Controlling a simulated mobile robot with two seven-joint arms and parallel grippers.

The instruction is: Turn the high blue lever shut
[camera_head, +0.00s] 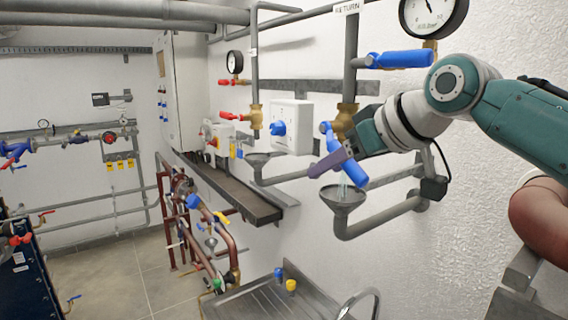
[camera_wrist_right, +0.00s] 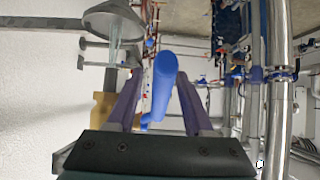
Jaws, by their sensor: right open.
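A blue lever (camera_head: 348,162) on a brass valve (camera_head: 346,118) slants down and to the right below the vertical return pipe. Another blue lever (camera_head: 402,59) lies roughly level above it, near the gauge. My right gripper (camera_head: 332,160) is at the lower lever, with its purple fingers apart. In the right wrist view the blue lever (camera_wrist_right: 165,72) shows between the two open fingers (camera_wrist_right: 153,85), with gaps on both sides and no clear grip. Part of the valve is hidden behind my wrist. My left gripper is not in view.
A grey funnel (camera_head: 342,197) with a drain pipe sits just below the lower lever. A pressure gauge (camera_head: 428,14) is above my right arm. A white box with a blue knob (camera_head: 278,128) is on the wall left of the valve. A metal sink (camera_head: 262,298) stands below.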

